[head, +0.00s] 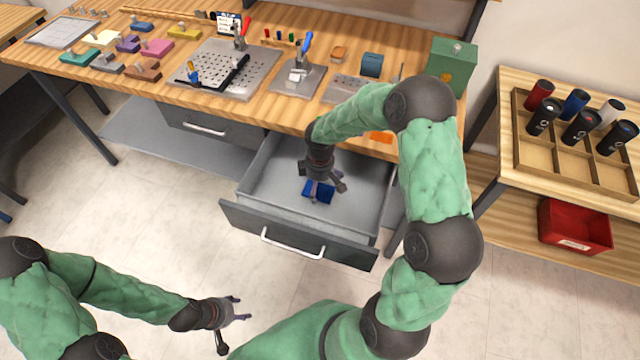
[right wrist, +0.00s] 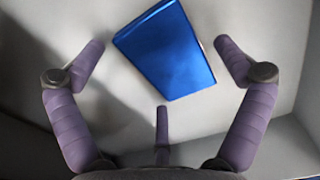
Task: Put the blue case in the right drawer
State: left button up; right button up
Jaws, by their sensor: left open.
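The blue case (head: 318,190) lies flat on the floor of the open right drawer (head: 268,178). In the right wrist view the blue case (right wrist: 166,50) rests on the pale drawer bottom, slightly tilted in the picture. My right gripper (head: 322,186) is down inside the drawer above the case. In the right wrist view its purple fingers (right wrist: 160,62) are spread wide, with the case beyond and between the tips and no finger closed on it. My left gripper (head: 236,314) is open and empty, low at the left, away from the drawer.
The drawer's front panel with its handle (head: 292,243) sticks out from the workbench (head: 160,62). A shut left drawer (head: 215,128) is beside it. A side table at right holds a wooden tray (head: 568,172) with several dark cylinders. A red bin (head: 574,226) stands below.

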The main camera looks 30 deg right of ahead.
aim_at(320, 187)
notch_tip(320, 187, up, 12)
jog(key=p, duration=0.5)
jog(key=shift+r, duration=0.2)
jog(key=shift+f, duration=0.1)
